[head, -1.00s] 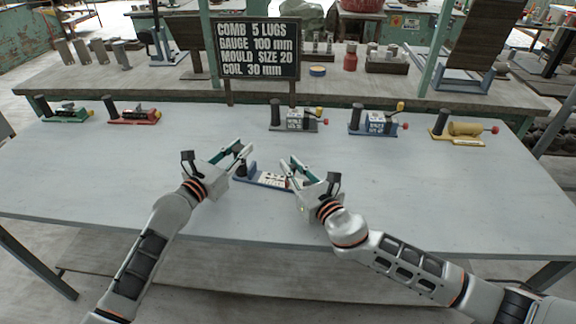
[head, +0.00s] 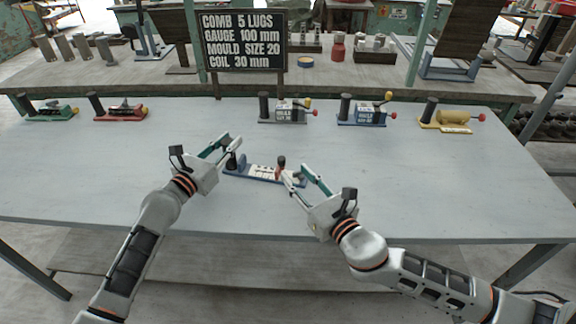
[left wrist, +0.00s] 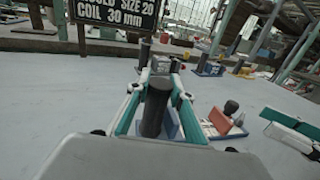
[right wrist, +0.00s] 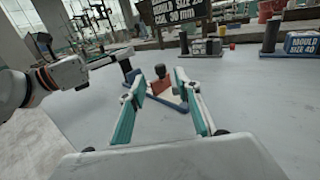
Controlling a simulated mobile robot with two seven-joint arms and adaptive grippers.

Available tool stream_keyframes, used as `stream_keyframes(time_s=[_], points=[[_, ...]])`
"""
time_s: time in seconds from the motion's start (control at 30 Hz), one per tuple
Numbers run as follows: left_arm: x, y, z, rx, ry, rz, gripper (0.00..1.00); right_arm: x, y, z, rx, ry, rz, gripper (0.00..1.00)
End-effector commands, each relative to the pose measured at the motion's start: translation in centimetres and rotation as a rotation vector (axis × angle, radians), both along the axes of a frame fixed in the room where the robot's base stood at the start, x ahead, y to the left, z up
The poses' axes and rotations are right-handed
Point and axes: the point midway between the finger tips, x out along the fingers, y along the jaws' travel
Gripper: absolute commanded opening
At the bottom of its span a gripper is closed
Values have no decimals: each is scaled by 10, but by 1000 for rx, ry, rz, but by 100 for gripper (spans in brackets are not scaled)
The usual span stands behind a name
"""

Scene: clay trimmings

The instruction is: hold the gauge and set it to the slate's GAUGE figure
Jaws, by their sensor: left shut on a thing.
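The gauge is a blue base (head: 236,173) with a white scale strip (head: 262,172), lying on the grey table. Its black upright post (left wrist: 155,108) is at the left end, and my left gripper (head: 232,142) is shut on it. A red slider (right wrist: 165,88) with a black knob (head: 281,160) stands towards the gauge's right end. My right gripper (head: 294,175) is open and empty, with its fingers pointing at the slider from the near right. The scale marks are too small to read. The slate (head: 244,41) reads GAUGE 100 mm.
Along the table's back stand a green device (head: 48,113), a red one (head: 120,112), a grey one (head: 284,112), a blue one (head: 364,112) and a yellow one (head: 450,120). The table's front and right are clear.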

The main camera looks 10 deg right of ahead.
Motion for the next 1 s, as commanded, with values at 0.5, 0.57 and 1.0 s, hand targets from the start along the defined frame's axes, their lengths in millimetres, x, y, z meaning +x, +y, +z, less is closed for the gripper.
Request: stream_keyframes(time_s=[0.5, 0.57, 1.0], points=[[0, 0, 0, 1, 1, -1, 0, -32, -13, 0, 1, 0, 0, 33], [0, 0, 0, 1, 1, -1, 0, -32, -13, 0, 1, 0, 0, 33], [0, 0, 0, 0, 0, -1, 41, -32, -13, 0, 0, 0, 0, 33]])
